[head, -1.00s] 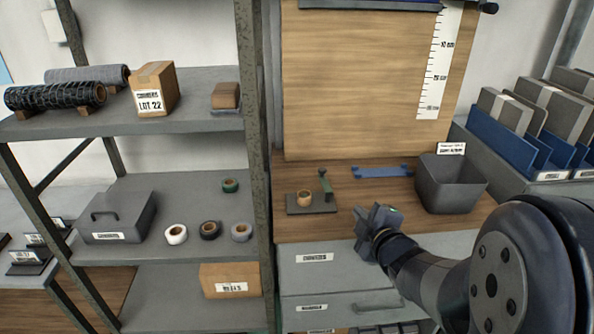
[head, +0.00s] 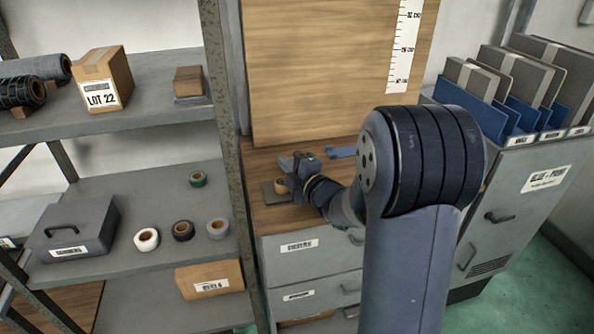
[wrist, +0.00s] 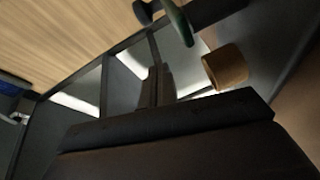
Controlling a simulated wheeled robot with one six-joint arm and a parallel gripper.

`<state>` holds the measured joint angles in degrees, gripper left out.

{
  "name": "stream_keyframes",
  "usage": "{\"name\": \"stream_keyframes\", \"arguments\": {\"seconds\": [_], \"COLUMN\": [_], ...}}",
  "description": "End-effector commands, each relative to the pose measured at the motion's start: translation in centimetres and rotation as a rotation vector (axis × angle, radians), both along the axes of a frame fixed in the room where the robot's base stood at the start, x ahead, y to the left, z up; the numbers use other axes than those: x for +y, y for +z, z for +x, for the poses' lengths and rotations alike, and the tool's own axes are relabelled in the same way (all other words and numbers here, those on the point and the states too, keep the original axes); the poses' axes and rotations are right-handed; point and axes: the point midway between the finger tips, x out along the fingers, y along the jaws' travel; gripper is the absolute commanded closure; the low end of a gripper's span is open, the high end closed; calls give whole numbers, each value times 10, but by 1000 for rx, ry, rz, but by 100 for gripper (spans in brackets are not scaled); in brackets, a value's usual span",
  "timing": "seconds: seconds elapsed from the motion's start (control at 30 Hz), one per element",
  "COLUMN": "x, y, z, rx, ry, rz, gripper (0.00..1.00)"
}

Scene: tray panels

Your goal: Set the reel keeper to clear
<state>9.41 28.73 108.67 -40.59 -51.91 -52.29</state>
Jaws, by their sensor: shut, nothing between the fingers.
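The reel keeper shows in the wrist view as a green-ended upright lever (wrist: 178,20) at the top, just left of a tan reel (wrist: 225,70). In the head view the reel (head: 281,184) sits on its dark base plate (head: 270,193) on the wooden bench, left of my gripper. My gripper (head: 290,172) is shut and empty, close beside the reel, and hides the lever there. In the wrist view the fingers (wrist: 152,88) are dark and below the lever, with a visible gap in the picture. Whether anything touches is unclear.
A metal shelf post (head: 226,130) stands left of the bench, with tape rolls and boxes on its shelves. A wooden backboard (head: 310,70) rises behind. A blue bracket (head: 342,152) lies behind my arm. Blue file racks (head: 475,108) stand at right.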

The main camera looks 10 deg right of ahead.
Motion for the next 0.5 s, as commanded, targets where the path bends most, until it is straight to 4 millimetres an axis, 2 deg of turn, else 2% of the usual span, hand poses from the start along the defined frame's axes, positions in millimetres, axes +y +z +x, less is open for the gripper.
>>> {"name": "stream_keyframes", "arguments": {"seconds": [0.03, 0.2, 0.5], "x": [-11, -25, -30], "y": [-1, -5, -7], "z": [4, 14, 17], "rx": [2, 2, 0], "ry": [-7, -6, -4], "rz": [1, 0, 1], "gripper": [100, 100, 100]}}
